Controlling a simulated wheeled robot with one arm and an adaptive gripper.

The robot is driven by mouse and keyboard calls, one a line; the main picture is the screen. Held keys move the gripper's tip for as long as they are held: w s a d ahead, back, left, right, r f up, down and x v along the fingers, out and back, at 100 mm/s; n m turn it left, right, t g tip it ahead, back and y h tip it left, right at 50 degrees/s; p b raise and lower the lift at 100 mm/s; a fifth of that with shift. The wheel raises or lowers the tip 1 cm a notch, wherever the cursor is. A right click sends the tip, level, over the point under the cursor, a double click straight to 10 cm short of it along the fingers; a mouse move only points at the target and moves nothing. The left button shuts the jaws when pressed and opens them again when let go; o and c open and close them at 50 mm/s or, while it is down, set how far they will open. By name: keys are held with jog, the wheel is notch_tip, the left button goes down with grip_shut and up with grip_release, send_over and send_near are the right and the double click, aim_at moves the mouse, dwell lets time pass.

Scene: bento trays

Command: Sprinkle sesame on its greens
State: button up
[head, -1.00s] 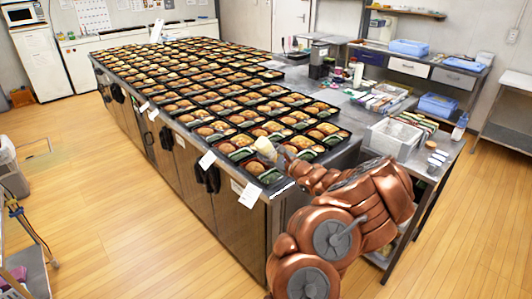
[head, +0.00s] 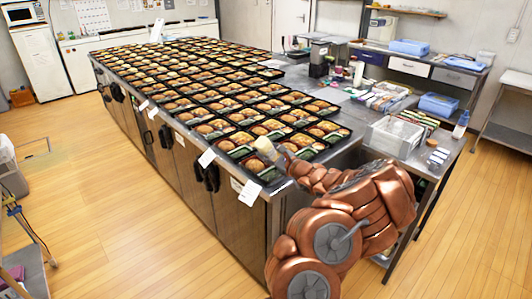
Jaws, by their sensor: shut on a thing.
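My gripper (head: 281,152) is at the near right end of the long counter, above the nearest bento trays. It is shut on a small pale shaker (head: 264,144), which is tilted over the trays. The closest bento tray (head: 270,182) is black and lies at the counter's near corner. It holds dark greens and brown food, partly hidden by the shaker and gripper. Sesame grains are too small to make out.
Rows of similar bento trays (head: 196,109) cover the long counter. A side bench (head: 418,160) at the right holds a clear bin (head: 393,137), blue baskets (head: 437,105) and small containers. White paper tags hang from the counter's front edge. The wooden floor at the left is mostly clear.

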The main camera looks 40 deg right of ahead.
notch_tip(320, 180, down, 2)
jog(key=shift+f+b, duration=0.2)
jog(key=shift+b, duration=0.65)
jog(key=shift+r, duration=0.1)
jog(key=shift+r, duration=0.15)
jog(key=shift+r, duration=1.6)
jog(key=shift+f, duration=0.15)
notch_tip(320, 180, down, 4)
jog(key=b, duration=0.4)
jog(key=shift+r, duration=0.35)
jog(key=shift+r, duration=0.15)
